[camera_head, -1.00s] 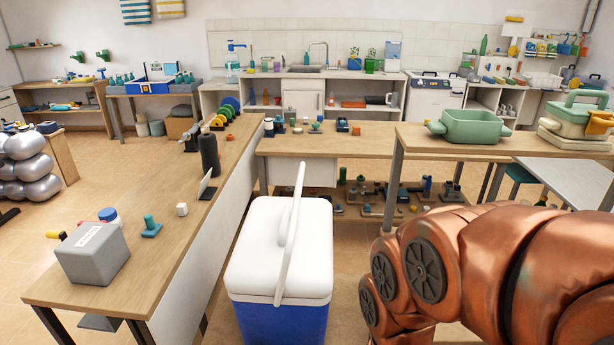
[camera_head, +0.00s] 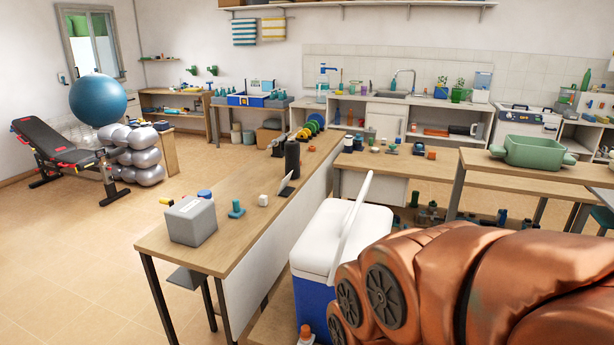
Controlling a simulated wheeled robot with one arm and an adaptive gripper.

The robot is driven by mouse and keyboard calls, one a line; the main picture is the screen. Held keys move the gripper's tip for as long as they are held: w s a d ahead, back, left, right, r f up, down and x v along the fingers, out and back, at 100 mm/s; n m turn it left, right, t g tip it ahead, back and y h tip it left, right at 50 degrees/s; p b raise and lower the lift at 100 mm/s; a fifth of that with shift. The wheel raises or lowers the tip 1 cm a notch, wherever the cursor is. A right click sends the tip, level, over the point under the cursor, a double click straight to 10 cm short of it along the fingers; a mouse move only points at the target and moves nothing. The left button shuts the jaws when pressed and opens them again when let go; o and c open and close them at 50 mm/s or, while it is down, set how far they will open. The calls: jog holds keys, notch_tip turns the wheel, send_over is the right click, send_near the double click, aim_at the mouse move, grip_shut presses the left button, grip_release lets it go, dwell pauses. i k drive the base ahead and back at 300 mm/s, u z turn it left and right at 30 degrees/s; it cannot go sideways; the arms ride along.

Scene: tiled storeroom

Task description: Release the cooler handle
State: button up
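My copper-coloured arm fills the lower right and covers the right part of the cooler. My gripper is not visible, so I cannot see whether anything touches the handle.
The wooden bench (camera_head: 236,200) runs along the cooler's left side, with a grey box (camera_head: 190,221) near its front end. Another table (camera_head: 545,170) with a green tub (camera_head: 533,152) stands at right. Open tiled floor (camera_head: 75,250) lies at left.

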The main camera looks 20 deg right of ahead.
aim_at(362, 197)
jog(key=u, duration=0.85)
jog(key=i, duration=0.85)
jog(key=z, duration=0.45)
